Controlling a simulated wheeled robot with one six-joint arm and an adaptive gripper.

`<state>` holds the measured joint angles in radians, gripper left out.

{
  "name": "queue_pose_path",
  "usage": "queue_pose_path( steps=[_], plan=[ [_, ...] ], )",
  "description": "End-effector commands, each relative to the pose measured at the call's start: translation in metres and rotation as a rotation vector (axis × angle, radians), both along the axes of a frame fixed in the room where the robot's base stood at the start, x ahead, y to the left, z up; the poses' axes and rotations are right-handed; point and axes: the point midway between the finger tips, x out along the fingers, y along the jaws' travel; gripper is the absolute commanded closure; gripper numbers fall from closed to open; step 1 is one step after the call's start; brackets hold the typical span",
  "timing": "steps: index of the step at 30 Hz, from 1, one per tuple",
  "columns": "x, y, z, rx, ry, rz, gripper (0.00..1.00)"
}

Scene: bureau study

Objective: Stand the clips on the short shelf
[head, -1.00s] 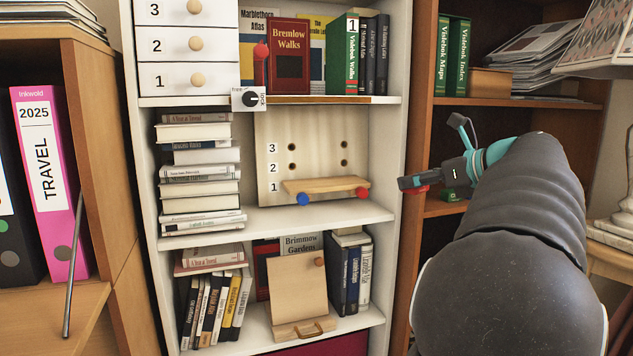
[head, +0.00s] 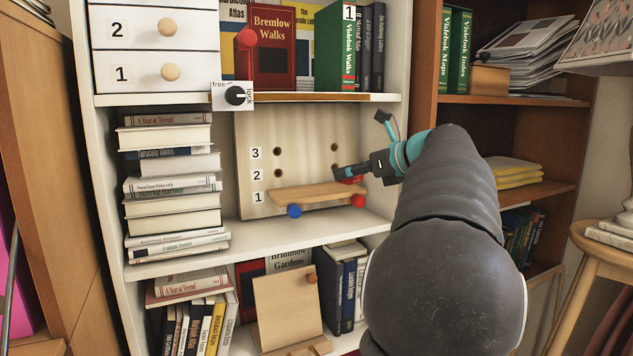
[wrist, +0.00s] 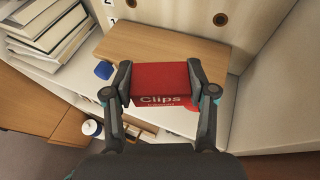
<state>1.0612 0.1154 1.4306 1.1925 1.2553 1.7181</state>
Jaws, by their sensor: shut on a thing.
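The clips are a red box marked "Clips" (wrist: 160,86), held between the two fingers of my gripper (wrist: 159,76). In the head view my gripper (head: 350,171) is near the right end of the short shelf, and only a little red of the box (head: 352,181) shows. The short shelf is a plain wooden board (head: 305,195) at the row marked 1 of a pegboard, with a blue peg (head: 294,210) and a red peg (head: 357,201) at its front. In the wrist view the box overlaps the near edge of the board (wrist: 150,45); the gap between them cannot be told.
A tall book stack (head: 170,190) stands left of the pegboard (head: 300,135). A free/lock knob (head: 238,96) sits on the upper shelf edge. The board's top looks bare. The cabinet's right wall (head: 398,105) is close to my arm.

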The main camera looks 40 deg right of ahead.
Motion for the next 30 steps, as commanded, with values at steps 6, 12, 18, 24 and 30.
queue_pose_path(
  steps=[6,12,18,24,30],
  plan=[
    [0.051,0.009,-0.001,0.001,0.000,0.003,0.78],
    [0.083,0.012,0.000,0.000,-0.001,-0.002,0.78],
    [0.093,0.013,0.000,0.001,-0.001,-0.004,0.78],
    [0.103,0.015,-0.017,0.003,0.001,-0.005,0.78],
    [0.103,0.015,-0.036,0.000,0.000,-0.005,0.78]
  ],
)
